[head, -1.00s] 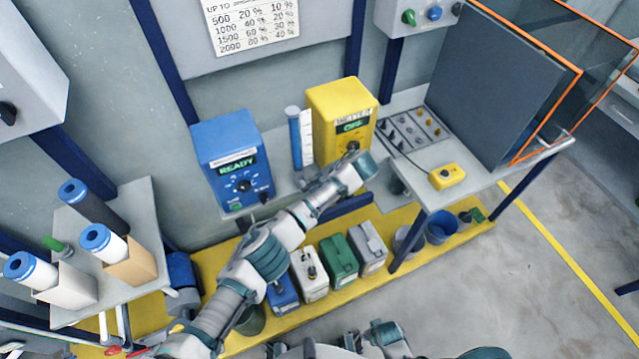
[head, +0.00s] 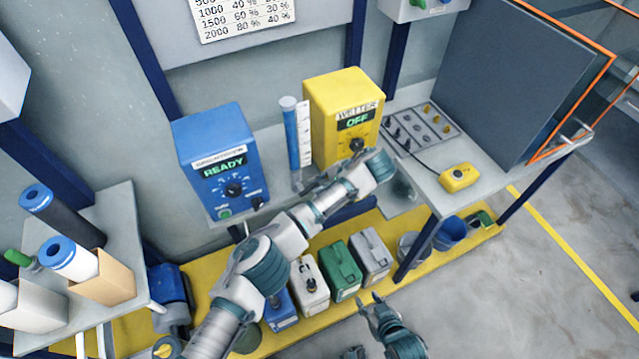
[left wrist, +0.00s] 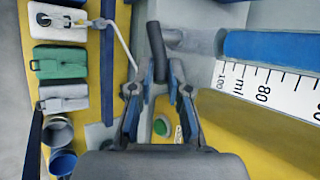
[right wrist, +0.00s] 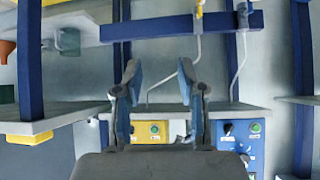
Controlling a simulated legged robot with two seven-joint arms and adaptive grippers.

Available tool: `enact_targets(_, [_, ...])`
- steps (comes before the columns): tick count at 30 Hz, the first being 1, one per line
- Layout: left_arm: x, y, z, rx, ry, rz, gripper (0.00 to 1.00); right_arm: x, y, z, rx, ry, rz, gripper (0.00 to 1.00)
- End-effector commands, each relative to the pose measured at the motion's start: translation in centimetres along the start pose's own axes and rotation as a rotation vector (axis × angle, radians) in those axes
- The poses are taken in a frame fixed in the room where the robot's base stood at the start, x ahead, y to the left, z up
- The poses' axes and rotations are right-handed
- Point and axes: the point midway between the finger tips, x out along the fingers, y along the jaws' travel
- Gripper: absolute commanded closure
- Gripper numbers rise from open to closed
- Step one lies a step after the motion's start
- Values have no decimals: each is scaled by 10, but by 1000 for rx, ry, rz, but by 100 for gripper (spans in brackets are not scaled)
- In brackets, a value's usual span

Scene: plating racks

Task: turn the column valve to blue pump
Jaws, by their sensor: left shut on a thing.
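The blue pump (head: 190,150) reads READY and the yellow pump (head: 325,140) reads OFF. A blue column (head: 291,130) with a white scale stands between them; it also shows in the left wrist view (left wrist: 275,47). My left gripper (head: 385,165) is in front of the yellow pump. In the left wrist view, my left gripper (left wrist: 162,85) is closed on a dark, bar-like valve lever (left wrist: 157,45) beside a grey pipe. The arm hides the lever in the head view. My right gripper (head: 370,305) is open and empty, low in front of the shelf; its fingers stand apart (right wrist: 158,85).
Several canisters, including a green one (head: 340,270), stand on the yellow lower shelf. A blue bucket (head: 450,233) is to their right. A small yellow box (head: 459,177) with a cable lies on the right bench. Filter cartridges stand on the left shelf.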

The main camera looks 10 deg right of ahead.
Motion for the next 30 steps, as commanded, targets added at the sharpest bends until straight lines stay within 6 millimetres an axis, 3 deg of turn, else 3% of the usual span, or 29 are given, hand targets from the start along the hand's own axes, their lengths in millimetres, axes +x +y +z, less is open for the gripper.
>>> enact_targets(1, [7, -1, -1, -2, -7, -6, 100, 6, -2, -6, 1, 50, -5, 60])
enact_targets(9, [5, -1, 0, 6, -19, -10, 100, 9, -7, -42, 3, 250, -18, 60])
enact_targets(24, [4, 0, 0, 9, -21, -9, 100, 9, -6, -49, 6, 294, -22, 60])
enact_targets(25, [4, 0, 0, 9, -21, -8, 82, 9, -6, -49, 5, 293, -22, 60])
enact_targets(27, [3, 0, 0, 9, -21, -8, 64, 9, -6, -49, 6, 293, -22, 60])
enact_targets(28, [3, 0, 0, 10, -21, -8, 59, 9, -6, -49, 6, 293, -22, 60])
enact_targets(30, [2, 1, 0, 10, -20, -8, 59, 9, -6, -49, 5, 293, -22, 60])
